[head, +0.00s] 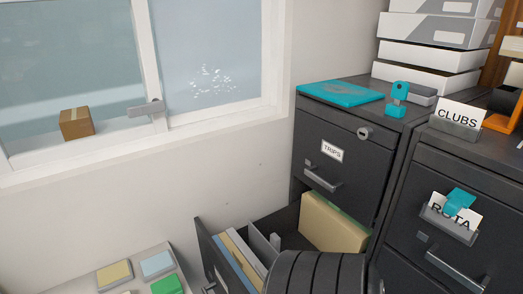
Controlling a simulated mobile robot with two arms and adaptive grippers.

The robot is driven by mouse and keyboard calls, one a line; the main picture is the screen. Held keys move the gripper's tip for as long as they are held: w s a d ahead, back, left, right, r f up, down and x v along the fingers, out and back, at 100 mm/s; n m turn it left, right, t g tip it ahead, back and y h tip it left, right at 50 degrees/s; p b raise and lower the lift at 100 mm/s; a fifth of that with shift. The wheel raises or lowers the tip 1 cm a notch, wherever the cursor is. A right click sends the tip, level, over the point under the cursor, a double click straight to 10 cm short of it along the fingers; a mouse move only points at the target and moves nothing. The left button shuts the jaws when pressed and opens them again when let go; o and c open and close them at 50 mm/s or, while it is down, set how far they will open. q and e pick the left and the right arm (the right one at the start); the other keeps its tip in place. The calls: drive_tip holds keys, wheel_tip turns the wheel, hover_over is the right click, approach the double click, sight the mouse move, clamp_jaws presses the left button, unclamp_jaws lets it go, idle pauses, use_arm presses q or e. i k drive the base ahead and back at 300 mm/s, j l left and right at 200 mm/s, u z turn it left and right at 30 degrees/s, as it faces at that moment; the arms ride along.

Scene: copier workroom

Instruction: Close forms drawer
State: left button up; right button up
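A lower drawer (207,247) of the left dark grey filing cabinet (338,135) is pulled open toward the left. It holds several folders, blue and cream ones (240,250) near its front and a thick tan one (333,223) near the cabinet. The drawer's front is seen nearly edge-on, and no label on it can be read. Part of its handle (208,288) shows at the bottom edge. The drawer above, labelled TRIPS (332,150), is shut. Neither of my grippers is in view.
A dark ribbed rounded shape at the bottom middle hides part of the open drawer. A second cabinet with a ROTA label (450,222) stands at the right, its visible drawer shut. A low surface with pads (158,264) is left of the open drawer. A window wall is behind.

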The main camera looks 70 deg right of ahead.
sight(312, 223)
drive_tip(key=z, duration=1.85)
